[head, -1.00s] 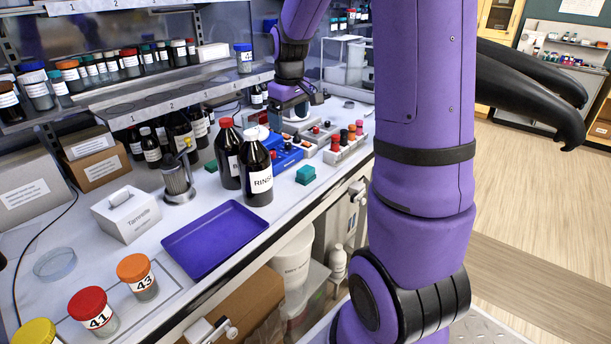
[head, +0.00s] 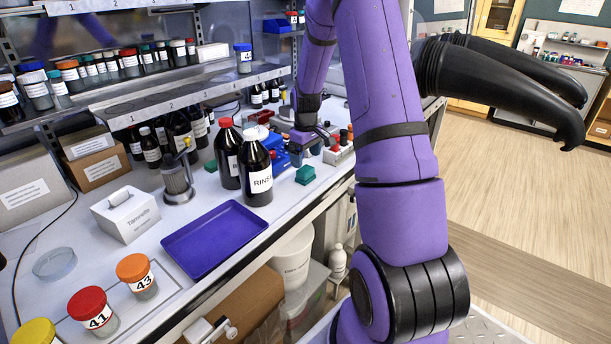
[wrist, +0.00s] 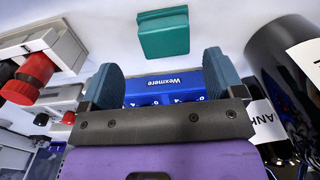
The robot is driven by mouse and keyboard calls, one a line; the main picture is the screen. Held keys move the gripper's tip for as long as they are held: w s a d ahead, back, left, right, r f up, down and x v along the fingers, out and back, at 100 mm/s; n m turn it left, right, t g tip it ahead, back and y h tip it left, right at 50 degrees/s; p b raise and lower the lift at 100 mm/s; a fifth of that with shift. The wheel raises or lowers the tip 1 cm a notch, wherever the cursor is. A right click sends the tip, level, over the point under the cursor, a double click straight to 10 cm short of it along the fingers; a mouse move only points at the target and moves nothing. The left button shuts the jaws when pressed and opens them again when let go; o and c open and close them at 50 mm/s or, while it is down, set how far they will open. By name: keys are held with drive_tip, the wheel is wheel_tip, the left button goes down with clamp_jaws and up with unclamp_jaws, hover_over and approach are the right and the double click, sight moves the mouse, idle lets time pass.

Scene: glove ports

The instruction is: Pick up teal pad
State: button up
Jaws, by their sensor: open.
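The teal pad (head: 305,175) is a small block lying on the white bench top, right of the bottle labelled RINSE. It also shows in the wrist view (wrist: 163,33) at the top centre, beyond my fingertips. My gripper (wrist: 163,75) is open and empty, with its two blue-grey fingers apart. The pad lies ahead of the gap between the fingers, not between them. In the head view my gripper (head: 308,143) is above the blue device behind the pad, partly hidden by my arm.
A blue box marked Wexmere (wrist: 165,85) lies below the fingers. The dark RINSE bottle (head: 257,172) stands close to the pad's left. A unit with red knobs (head: 338,150) stands behind the pad. A purple tray (head: 215,238) lies nearer on the bench.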

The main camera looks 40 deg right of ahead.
sight(305, 169)
drive_tip(key=f, duration=0.4)
drive_tip(key=shift+s+a, duration=0.25)
drive_tip(key=shift+a, duration=0.05)
drive_tip(key=shift+f, duration=0.6)
drive_tip(key=c, duration=1)
